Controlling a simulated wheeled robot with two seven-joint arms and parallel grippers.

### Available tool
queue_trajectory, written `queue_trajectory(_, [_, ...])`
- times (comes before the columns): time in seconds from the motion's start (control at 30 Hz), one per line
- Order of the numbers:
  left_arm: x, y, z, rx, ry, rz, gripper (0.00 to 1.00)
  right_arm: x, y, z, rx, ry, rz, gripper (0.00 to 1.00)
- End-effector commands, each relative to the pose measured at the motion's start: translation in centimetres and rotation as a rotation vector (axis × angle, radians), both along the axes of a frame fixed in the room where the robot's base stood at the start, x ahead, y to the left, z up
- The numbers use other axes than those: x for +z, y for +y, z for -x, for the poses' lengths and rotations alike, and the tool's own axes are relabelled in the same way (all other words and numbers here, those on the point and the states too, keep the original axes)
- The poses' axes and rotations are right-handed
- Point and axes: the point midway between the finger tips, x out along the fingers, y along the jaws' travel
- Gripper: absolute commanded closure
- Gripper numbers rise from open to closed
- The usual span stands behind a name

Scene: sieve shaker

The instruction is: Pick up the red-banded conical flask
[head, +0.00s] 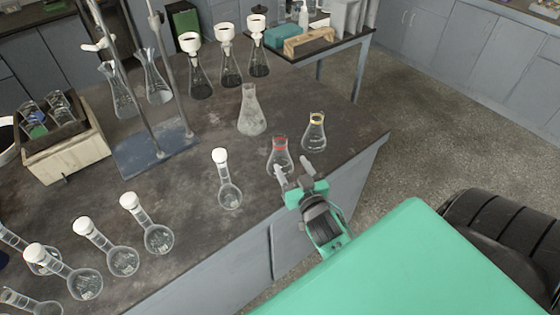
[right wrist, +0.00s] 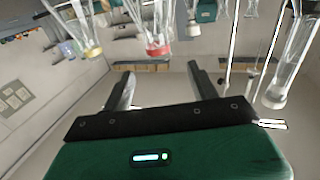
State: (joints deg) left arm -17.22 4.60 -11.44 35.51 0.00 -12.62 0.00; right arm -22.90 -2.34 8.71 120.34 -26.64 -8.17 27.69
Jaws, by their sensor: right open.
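The red-banded conical flask (head: 279,158) stands upright near the right front edge of the dark bench. It is clear glass with a red band at its neck. My right gripper (head: 294,170) is open and empty at the near side of this flask, its lower part partly overlapped by a finger in the head view. In the right wrist view, which is upside down, the red-banded flask (right wrist: 158,46) shows beyond and between the two open fingers (right wrist: 162,85). Whether a finger touches the glass I cannot tell. My left gripper is out of view.
A yellow-banded flask (head: 314,133) stands just right and behind. A larger conical flask (head: 251,112) is behind to the left, and a stoppered round flask (head: 229,190) is to the left. Metal stands (head: 172,70) rise farther left.

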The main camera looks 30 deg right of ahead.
Motion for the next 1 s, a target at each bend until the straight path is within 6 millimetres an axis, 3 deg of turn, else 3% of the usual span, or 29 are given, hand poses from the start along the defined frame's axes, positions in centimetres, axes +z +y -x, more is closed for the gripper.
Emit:
queue_trajectory(0.3, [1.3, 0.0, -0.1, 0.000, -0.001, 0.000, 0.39, 0.3, -1.2, -5.3, 0.000, 0.001, 0.001, 0.40])
queue_trajectory(0.63, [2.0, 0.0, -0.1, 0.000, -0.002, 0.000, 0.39, 0.5, -1.8, -7.6, 0.000, 0.001, 0.002, 0.40])
queue_trajectory(0.8, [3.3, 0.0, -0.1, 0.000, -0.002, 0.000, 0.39, 1.1, -2.6, -9.9, 0.000, 0.002, 0.003, 0.40])
queue_trajectory(1.0, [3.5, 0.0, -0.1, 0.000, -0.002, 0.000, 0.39, 0.7, -2.9, -11.7, 0.000, 0.002, 0.000, 0.40])
